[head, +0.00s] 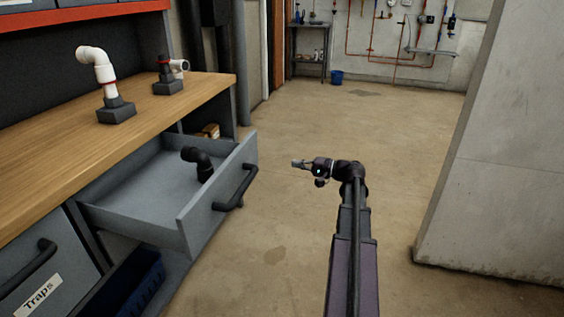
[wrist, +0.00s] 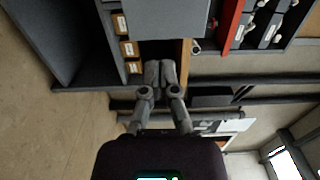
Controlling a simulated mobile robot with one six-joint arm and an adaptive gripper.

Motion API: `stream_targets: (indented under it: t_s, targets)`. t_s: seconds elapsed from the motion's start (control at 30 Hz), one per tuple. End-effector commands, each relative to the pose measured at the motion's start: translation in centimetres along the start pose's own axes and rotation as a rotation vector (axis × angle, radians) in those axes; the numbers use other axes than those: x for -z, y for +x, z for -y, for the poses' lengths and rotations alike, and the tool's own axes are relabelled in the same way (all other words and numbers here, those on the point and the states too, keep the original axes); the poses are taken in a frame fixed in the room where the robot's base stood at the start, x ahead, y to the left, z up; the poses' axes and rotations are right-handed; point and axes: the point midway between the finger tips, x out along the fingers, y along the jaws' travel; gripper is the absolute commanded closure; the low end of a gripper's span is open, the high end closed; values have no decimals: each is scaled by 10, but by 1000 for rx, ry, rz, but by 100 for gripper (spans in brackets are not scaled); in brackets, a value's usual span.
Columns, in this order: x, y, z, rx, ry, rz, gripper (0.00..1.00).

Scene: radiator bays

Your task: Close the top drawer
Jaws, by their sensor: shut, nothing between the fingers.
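The top drawer (head: 165,235) is grey and stands pulled well out from under the wooden worktop. Its front faces right and carries a black bar handle (head: 236,187). A black pipe elbow (head: 200,163) is inside the drawer. My gripper (head: 296,163) is to the right of the drawer front, pointing left towards it, apart from it. In the wrist view my gripper's fingers (wrist: 160,70) are together and empty. A grey panel (wrist: 165,16) fills the top middle of that view; I cannot tell whether it is the drawer.
The worktop (head: 150,105) bears a white pipe trap (head: 97,70) and a smaller fitting (head: 168,78). Below the drawer is a blue bin (head: 128,285); a closed drawer labelled Traps (head: 35,280) is at lower left. A concrete wall (head: 500,170) stands right. Floor between is clear.

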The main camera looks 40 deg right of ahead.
Motion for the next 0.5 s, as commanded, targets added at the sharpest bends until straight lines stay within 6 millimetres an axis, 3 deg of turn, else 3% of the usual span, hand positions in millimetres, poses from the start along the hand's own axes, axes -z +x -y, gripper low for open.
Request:
stream_targets:
  t_s: [0.27, 0.5]
  targets:
    - [0, 24, 0, 0, 0, 2, 100]
    - [0, 56, 0, 0, 0, 1, 100]
